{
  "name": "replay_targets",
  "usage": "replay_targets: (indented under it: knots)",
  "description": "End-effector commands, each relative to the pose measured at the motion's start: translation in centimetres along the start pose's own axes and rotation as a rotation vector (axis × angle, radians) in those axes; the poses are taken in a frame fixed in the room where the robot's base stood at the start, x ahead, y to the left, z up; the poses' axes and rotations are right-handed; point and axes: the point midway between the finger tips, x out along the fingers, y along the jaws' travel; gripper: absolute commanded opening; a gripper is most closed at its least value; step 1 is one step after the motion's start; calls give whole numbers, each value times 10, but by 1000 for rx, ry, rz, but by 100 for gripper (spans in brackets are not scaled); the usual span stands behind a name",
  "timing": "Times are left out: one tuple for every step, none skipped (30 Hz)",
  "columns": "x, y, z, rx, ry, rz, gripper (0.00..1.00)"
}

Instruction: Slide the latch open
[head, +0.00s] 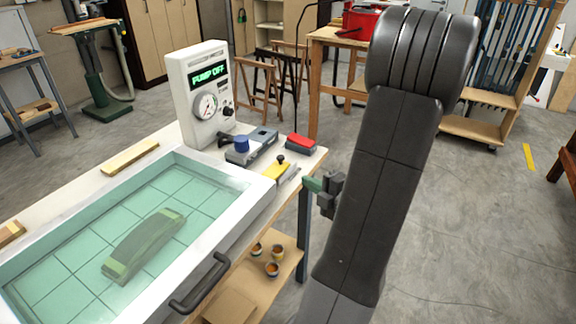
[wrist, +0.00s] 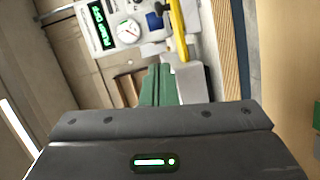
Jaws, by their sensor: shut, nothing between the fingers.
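The latch appears to be the yellow slide (head: 277,171) with a black ball knob, on a pale base at the table's right end. In the wrist view the yellow slide (wrist: 178,30) runs up and down the picture, beyond my fingertips. My gripper (head: 311,184) is just right of the latch in the head view, near the table edge, with a small gap in the picture. Its green fingers also show in the wrist view (wrist: 157,86), together and empty. Contact with the latch base cannot be told.
A white vacuum frame (head: 212,240) with a clear teal sheet over a green curved form (head: 145,245) fills the table's left part. The floor at right is open.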

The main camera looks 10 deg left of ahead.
Motion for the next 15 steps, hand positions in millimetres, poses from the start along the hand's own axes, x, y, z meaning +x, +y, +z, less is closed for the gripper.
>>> replay_targets:
  knots:
    - [2, 0, 0, 0, 1, 0, 0]
    - [3, 0, 0, 0, 1, 0, 0]
    - [6, 0, 0, 0, 1, 1, 0]
    - [9, 0, 0, -1, 2, 1, 0]
    - [12, 0, 0, -1, 3, 0, 0]
    - [18, 0, 0, -1, 4, -1, 0]
    - [22, 0, 0, -1, 3, 0, 0]
    - [27, -1, -1, -1, 5, 0, 0]
    - [34, -1, -1, -1, 5, -1, 0]
    - [39, -1, -1, -1, 5, -1, 0]
    - [45, -1, -1, -1, 5, -1, 0]
    - [52, -1, -1, -1, 6, 0, 0]
    - [58, -1, -1, -1, 5, -1, 0]
    - [64, -1, -1, -1, 5, -1, 0]
    - [71, -1, -1, -1, 5, 0, 0]
